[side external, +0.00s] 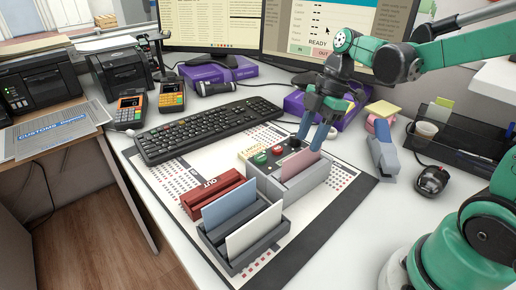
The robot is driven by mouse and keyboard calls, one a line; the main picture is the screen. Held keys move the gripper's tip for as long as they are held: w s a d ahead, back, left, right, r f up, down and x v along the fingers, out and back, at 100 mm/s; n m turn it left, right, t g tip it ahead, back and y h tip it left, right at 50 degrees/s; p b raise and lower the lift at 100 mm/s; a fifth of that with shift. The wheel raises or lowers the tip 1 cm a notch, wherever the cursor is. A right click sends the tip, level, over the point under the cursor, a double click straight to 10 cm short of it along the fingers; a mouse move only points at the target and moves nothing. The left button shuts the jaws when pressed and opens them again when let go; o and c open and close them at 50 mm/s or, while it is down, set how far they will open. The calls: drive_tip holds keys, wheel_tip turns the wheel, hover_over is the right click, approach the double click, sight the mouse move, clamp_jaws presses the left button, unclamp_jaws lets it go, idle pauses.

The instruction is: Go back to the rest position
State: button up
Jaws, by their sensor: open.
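My gripper (318,128) is at the end of my green and dark grey arm, above the back right of the mat. Its fingers point down and stand apart. They are near a pink card (299,164) that stands upright in a grey box (305,184) with a green and a red button. I cannot tell whether the fingers touch the card or the box. A dark grey rack (240,262) in front holds a blue card (230,205) and a white card (254,231). A red holder (205,191) marked OUT stands behind it.
A black keyboard (205,130) lies left of my gripper. A blue-grey stapler (382,155), a mouse (432,180) and a black organiser (462,150) stand to the right. Two card terminals (171,97) are at the left. Monitors (210,22) stand behind.

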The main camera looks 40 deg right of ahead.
drive_tip(key=s+a+m+t+h, duration=0.1)
drive_tip(key=m+t, duration=0.1)
drive_tip(key=m, duration=0.3)
drive_tip(key=s+a+r+m+t+h, duration=0.1)
drive_tip(key=m+t, duration=0.1)
drive_tip(key=m, duration=0.3)
drive_tip(key=s+a+m+t+h, duration=0.1)
drive_tip(key=m+t, duration=0.1)
drive_tip(key=m, duration=0.3)
drive_tip(key=shift+a+r+h, duration=0.25)
drive_tip(key=shift+r+h, duration=0.1)
drive_tip(key=shift+h, duration=0.05)
